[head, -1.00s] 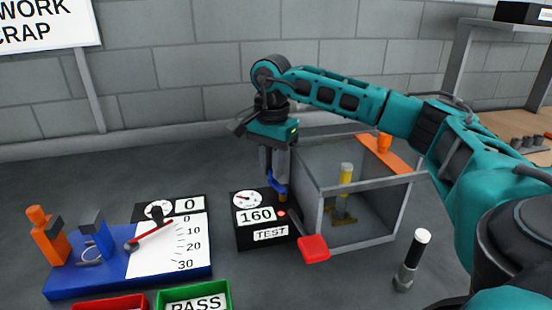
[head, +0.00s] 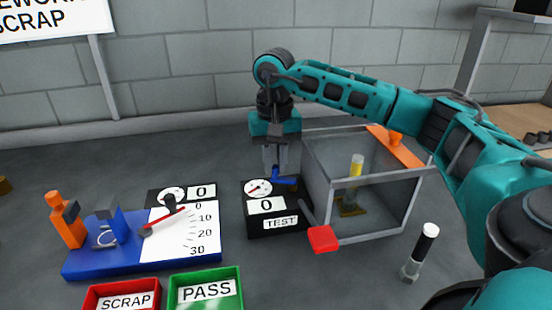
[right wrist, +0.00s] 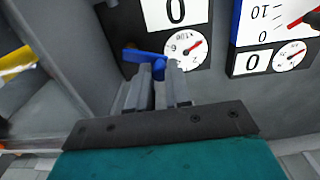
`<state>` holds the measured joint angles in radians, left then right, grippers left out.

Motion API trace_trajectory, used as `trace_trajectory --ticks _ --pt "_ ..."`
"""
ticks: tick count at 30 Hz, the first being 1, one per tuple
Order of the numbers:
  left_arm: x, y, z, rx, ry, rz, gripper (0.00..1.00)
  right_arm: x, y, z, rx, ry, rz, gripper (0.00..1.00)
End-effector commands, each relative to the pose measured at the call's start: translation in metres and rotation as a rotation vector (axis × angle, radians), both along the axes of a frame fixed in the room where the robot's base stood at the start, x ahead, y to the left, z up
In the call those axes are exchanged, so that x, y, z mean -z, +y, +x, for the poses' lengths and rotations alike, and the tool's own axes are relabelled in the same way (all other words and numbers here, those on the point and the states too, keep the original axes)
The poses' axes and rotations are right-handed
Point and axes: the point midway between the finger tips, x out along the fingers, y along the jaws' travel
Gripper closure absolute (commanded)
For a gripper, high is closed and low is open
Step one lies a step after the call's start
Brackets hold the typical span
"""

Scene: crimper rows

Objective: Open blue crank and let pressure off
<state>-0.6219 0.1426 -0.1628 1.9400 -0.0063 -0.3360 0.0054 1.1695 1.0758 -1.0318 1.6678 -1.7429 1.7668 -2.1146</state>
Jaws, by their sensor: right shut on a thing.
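The blue crank (head: 284,180) sits at the top right of the black TEST box (head: 279,224). It lies across, roughly sideways, and it also shows in the right wrist view (right wrist: 141,56). My right gripper (head: 278,168) comes down from above and is shut on the crank; its fingers also show in the right wrist view (right wrist: 158,80). The box's number display (head: 266,205) reads 0. The round dial (head: 258,188) beside the crank has a red needle. My left gripper is not in view.
A clear-walled chamber (head: 398,232) with a yellow part (head: 356,166) stands right of the box. A red-ended lever (head: 322,238) sticks out in front. A blue fixture (head: 90,265), a SCRAP bin (head: 95,293) and a PASS bin (head: 235,275) are at left.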

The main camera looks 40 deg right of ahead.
Motion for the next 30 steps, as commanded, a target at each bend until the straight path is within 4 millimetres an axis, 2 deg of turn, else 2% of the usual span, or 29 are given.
trace_trajectory --ticks 9,21,22,30 --pt "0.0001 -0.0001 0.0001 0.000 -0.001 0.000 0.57 0.0000 0.0030 -0.0024 -0.076 0.001 0.002 1.00" --pt "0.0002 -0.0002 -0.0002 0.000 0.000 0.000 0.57 0.0000 0.0031 -0.0025 -0.080 0.001 0.002 1.00" --pt "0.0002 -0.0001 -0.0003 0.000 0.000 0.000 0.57 0.0000 0.0031 -0.0025 -0.080 0.001 0.002 0.81" --pt "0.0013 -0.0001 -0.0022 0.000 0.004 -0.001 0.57 0.0001 0.0027 -0.0024 -0.079 0.000 0.001 0.56"
